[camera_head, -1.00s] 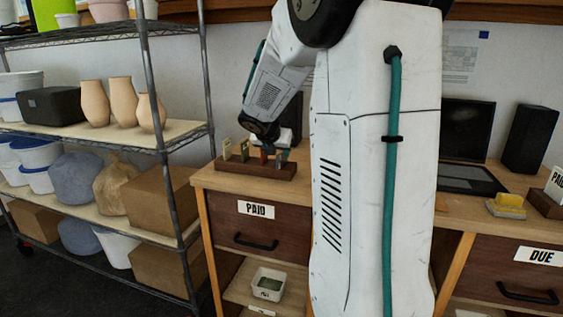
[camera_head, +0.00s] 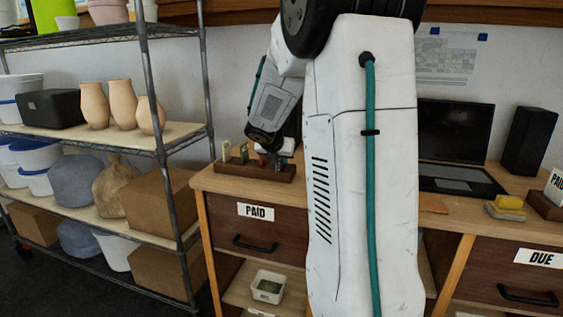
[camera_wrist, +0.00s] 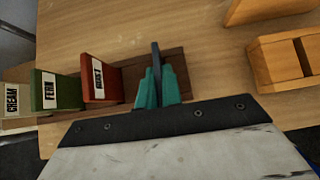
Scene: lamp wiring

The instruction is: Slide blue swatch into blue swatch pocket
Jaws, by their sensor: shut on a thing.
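My gripper (camera_wrist: 163,88) has teal fingers and is shut on a thin dark blue swatch (camera_wrist: 156,54), seen nearly edge-on in the wrist view. The swatch is over the right part of the brown wooden swatch holder (camera_wrist: 130,75), to the right of a red swatch (camera_wrist: 100,80). The fingers hide its lower edge and the blue pocket, so I cannot tell how far it is in. In the head view the holder (camera_head: 228,168) stands on the left of the desk, with my gripper (camera_head: 275,158) at its right part.
A green swatch (camera_wrist: 55,92) and a pale swatch (camera_wrist: 17,102) stand left of the red one. A slotted wooden block (camera_wrist: 285,65) lies to the right on the desk. A laptop (camera_head: 455,160) and a metal shelf (camera_head: 150,80) flank the area.

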